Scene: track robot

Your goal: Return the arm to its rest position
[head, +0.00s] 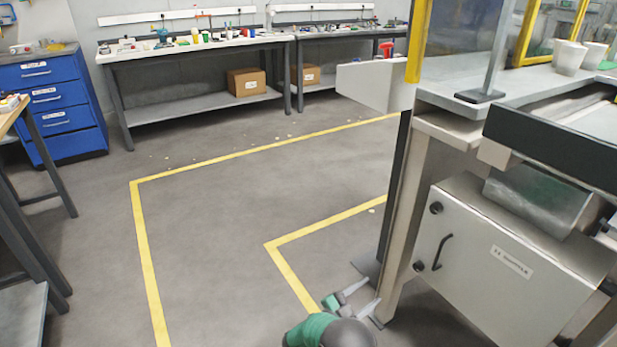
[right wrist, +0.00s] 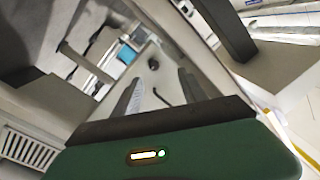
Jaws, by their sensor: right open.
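My right gripper (head: 358,300) is low in the head view, near the bottom edge, with its green and grey wrist below it. Its two fingers are apart and nothing shows between them. It is over the floor, just left of the machine's leg and grey cabinet (head: 490,250). In the right wrist view the open fingers of the right gripper (right wrist: 158,90) point toward the cabinet front (right wrist: 152,62) with its dark handle. I cannot tell how far the fingers are from it. My left gripper is in neither view.
The machine frame (head: 398,210) stands close on the right. Yellow floor lines (head: 145,240) mark open grey floor in the middle. A workbench (head: 200,50) with small items stands at the back, a blue drawer cabinet (head: 50,100) at the left. White cups (head: 569,57) stand on the machine.

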